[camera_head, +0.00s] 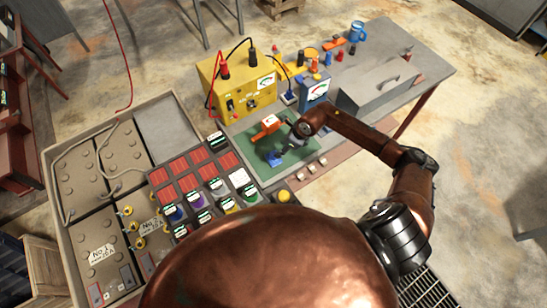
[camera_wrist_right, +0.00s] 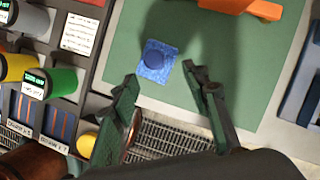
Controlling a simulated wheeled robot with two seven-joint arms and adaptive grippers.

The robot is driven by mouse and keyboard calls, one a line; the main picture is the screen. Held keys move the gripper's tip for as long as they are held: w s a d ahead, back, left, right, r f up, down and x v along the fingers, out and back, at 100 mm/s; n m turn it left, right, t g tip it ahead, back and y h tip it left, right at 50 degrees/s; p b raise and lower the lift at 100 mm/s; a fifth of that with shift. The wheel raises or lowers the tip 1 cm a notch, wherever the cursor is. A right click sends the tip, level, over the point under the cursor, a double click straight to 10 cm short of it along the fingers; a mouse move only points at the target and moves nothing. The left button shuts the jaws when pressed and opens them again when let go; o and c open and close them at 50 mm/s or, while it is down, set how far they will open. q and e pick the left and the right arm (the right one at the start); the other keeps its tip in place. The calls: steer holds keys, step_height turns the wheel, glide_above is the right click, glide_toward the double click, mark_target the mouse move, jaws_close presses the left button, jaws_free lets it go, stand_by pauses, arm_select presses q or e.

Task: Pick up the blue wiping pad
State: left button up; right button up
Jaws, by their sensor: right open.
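The blue wiping pad (camera_wrist_right: 157,60) lies on the green mat (camera_wrist_right: 200,108) in the right wrist view. It is a small blue square with a round darker knob on top. My right gripper (camera_wrist_right: 163,97) is open, with its two fingers to either side below the pad in the picture, and nothing is between them. In the head view the pad (camera_head: 274,157) shows on the mat (camera_head: 246,143), and my right gripper (camera_head: 290,146) is over the mat close beside it. My left gripper is not in view.
An orange tool (camera_head: 265,128) lies on the mat behind the pad. A yellow power unit (camera_head: 238,85) and a blue meter (camera_head: 314,88) stand behind the mat. A panel of red and coloured buttons (camera_head: 195,172) is to the left. A grey toolbox (camera_head: 375,85) stands to the right.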

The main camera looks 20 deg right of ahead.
steer(key=x, duration=0.2)
steer(key=p+x, duration=0.1)
steer(key=x, duration=0.1)
steer(key=p+x, duration=0.1)
steer(key=x, duration=0.1)
steer(key=shift+a, duration=0.45)
steer(key=shift+w+a+f, duration=0.1)
steer(key=shift+f, duration=0.4)
steer(key=shift+c, duration=0.7)
jaws_close()
